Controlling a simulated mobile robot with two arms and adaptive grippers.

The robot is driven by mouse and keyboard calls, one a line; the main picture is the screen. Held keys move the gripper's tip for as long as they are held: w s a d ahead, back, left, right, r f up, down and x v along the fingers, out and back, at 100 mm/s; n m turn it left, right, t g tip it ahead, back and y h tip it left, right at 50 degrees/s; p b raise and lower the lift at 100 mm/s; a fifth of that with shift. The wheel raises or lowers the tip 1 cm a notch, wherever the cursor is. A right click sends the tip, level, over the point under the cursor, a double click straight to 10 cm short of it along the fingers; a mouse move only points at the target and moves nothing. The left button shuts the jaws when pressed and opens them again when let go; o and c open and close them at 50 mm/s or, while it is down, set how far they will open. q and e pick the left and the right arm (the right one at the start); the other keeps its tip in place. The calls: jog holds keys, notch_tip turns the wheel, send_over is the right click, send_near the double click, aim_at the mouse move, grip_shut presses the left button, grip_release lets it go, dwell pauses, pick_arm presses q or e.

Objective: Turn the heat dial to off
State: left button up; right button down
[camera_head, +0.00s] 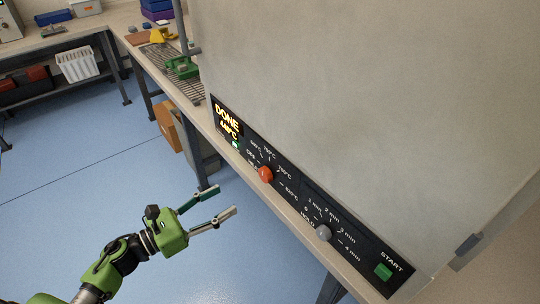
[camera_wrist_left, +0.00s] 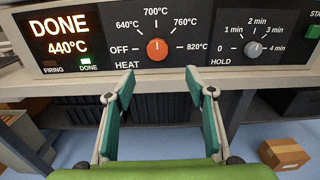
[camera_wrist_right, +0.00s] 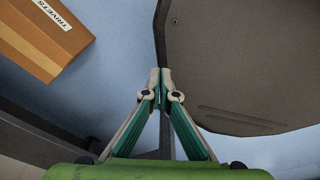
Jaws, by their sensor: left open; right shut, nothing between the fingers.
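The heat dial is a round orange-red knob (camera_head: 265,174) on the black control panel of a large grey kiln; it also shows in the left wrist view (camera_wrist_left: 157,49). Its small pale mark seems to point up, near 700°C; OFF is printed at its left. My left gripper (camera_head: 226,198) is open and empty, in front of the panel and apart from the knob. In the left wrist view its fingertips (camera_wrist_left: 160,75) are just below the knob, one on each side. My right gripper (camera_wrist_right: 160,72) is shut and empty, seen only in its own wrist view.
The panel display (camera_wrist_left: 60,35) reads DONE and 440°C, with a lit green DONE light. A grey HOLD dial (camera_head: 323,233) and a green START button (camera_head: 383,271) sit farther right. A bench edge runs below the panel. A trivets box (camera_wrist_right: 45,35) lies below the right wrist.

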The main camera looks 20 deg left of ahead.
aim_at(263, 176)
pick_arm(q)
jog(key=p+x, duration=0.3)
jog(key=x, duration=0.9)
jog(key=shift+w+a, duration=0.1)
jog(key=shift+a, duration=0.15)
jog(key=shift+x, duration=0.85)
jog(key=shift+f, duration=0.15)
pick_arm(e)
jog(key=r, duration=0.1)
jog(key=s+r, duration=0.1)
jog(key=r, duration=0.1)
jog(key=shift+s+d+r, duration=0.15)
jog(key=shift+d+r, duration=0.05)
jog(key=shift+r, duration=0.05)
pick_arm(q)
jog(key=c, duration=1.1)
